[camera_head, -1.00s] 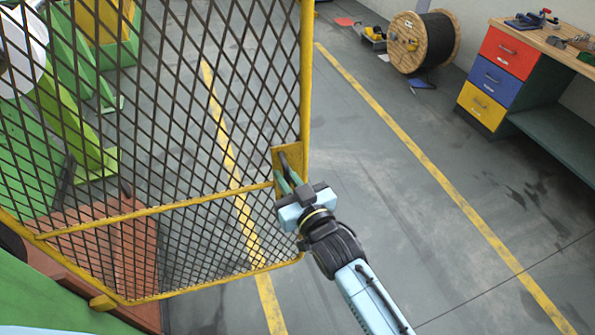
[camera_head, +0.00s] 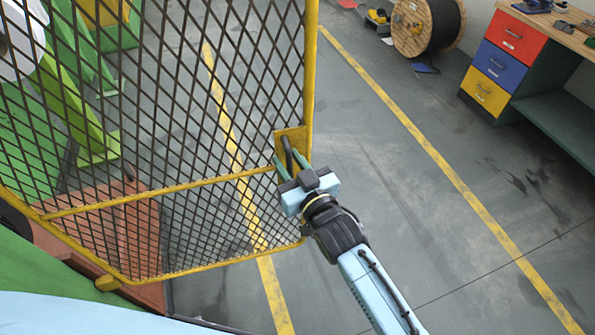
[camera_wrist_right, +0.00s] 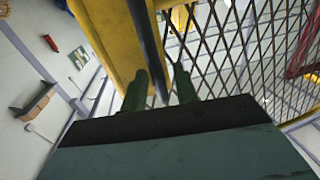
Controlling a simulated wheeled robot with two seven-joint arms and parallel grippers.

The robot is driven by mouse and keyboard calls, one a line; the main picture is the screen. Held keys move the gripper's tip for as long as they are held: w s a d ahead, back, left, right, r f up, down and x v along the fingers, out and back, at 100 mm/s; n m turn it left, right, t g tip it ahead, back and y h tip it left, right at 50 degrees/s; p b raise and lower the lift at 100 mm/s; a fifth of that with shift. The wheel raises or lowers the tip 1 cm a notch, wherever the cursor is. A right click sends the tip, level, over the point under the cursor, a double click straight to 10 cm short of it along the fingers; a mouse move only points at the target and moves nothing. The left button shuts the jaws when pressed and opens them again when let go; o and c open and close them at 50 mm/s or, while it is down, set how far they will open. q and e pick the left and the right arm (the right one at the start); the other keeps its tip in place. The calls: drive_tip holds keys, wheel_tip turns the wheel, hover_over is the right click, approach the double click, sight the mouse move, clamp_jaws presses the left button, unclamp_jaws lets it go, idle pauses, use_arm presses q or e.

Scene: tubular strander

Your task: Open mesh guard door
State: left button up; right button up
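The mesh guard door (camera_head: 120,205) has a yellow frame and dark diamond mesh and fills the left of the head view. Its free edge, a yellow post (camera_head: 309,70), stands over open floor. A dark bar handle (camera_head: 287,150) sits on a yellow plate (camera_head: 296,138) low on that post. My right gripper (camera_head: 292,163) is at the handle, its green fingers apart on either side of it. In the right wrist view the handle (camera_wrist_right: 147,45) runs up between the fingers (camera_wrist_right: 160,85), with a gap toward the right finger. My left gripper is out of view.
Green machine parts (camera_head: 75,90) and a reddish-brown base (camera_head: 100,220) show behind the mesh. A cable spool (camera_head: 430,25) and a workbench with coloured drawers (camera_head: 497,65) stand at the back right. Grey floor right of the door is clear, crossed by yellow lines (camera_head: 440,165).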

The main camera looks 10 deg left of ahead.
drive_tip(key=b+v, duration=0.1)
drive_tip(key=v, duration=1.2)
drive_tip(key=shift+s, duration=0.15)
drive_tip(key=s+d+f+m+g+h+b, duration=0.1)
drive_tip(key=s+d+f+g+h+b, duration=0.3)
drive_tip(key=f, duration=0.9)
drive_tip(key=w+d+f+m+t+h, duration=0.1)
drive_tip(key=d+f, duration=0.4)
drive_tip(key=f, duration=0.7)
drive_tip(key=s+d+f+m+g+h+b, duration=0.1)
drive_tip(key=s+d+f+g+h+b, duration=0.3)
drive_tip(key=f, duration=0.9)
drive_tip(key=s+d+f+m+g+h+b, duration=0.1)
drive_tip(key=s+d+f+g, duration=0.1)
drive_tip(key=s+d+f, duration=0.2)
drive_tip(key=s+d+f+g+b, duration=0.1)
drive_tip(key=s+d+f, duration=0.4)
drive_tip(key=s+f, duration=0.5)
drive_tip(key=s+d+f+m+g+h+b, duration=0.1)
drive_tip(key=s+d+f+g, duration=0.1)
drive_tip(key=s+d+f, duration=0.3)
drive_tip(key=s+f, duration=0.3)
drive_tip(key=s, duration=0.4)
drive_tip(key=shift+d+m+g+h+b, duration=0.25)
drive_tip(key=shift+m+g+h+b, duration=0.05)
drive_tip(key=shift+g, duration=0.1)
drive_tip(key=shift+f, duration=0.1)
